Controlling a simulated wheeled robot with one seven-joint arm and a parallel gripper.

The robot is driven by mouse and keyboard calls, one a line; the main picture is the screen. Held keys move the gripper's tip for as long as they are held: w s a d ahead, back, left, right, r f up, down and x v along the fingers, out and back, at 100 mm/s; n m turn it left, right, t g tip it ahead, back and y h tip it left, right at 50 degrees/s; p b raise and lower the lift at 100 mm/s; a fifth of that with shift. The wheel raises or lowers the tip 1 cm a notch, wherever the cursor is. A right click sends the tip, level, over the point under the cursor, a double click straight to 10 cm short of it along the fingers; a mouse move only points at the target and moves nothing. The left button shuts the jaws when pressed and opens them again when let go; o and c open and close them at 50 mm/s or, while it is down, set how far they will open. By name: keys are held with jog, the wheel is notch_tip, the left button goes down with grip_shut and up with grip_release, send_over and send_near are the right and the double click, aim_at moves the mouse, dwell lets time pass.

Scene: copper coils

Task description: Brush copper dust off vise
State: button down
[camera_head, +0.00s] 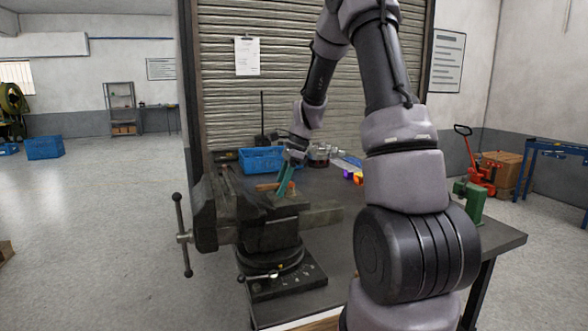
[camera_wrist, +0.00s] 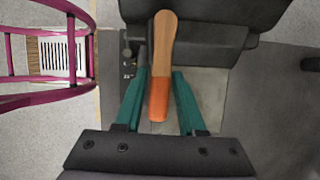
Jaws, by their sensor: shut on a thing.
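The dark metal vise (camera_head: 262,236) stands at the near left edge of the workbench, and part of it also shows at the top of the wrist view (camera_wrist: 226,12). My gripper (camera_head: 281,190) is over the vise's top, with its teal fingers pointing down. In the wrist view my gripper (camera_wrist: 160,73) is shut on a brush (camera_wrist: 164,38) with a wooden handle and an orange end. The brush (camera_head: 267,186) lies low, close above or touching the vise; I cannot tell which. Copper dust cannot be made out, and the bristles are not clearly seen.
A blue crate (camera_head: 258,159) stands behind the vise on the workbench (camera_head: 330,262). Small coloured blocks (camera_head: 353,175) lie right of it, and a green tool (camera_head: 470,198) stands at the right. A magenta tubular frame (camera_wrist: 84,88) is at left in the wrist view.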

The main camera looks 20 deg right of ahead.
jog(key=shift+r, duration=2.7)
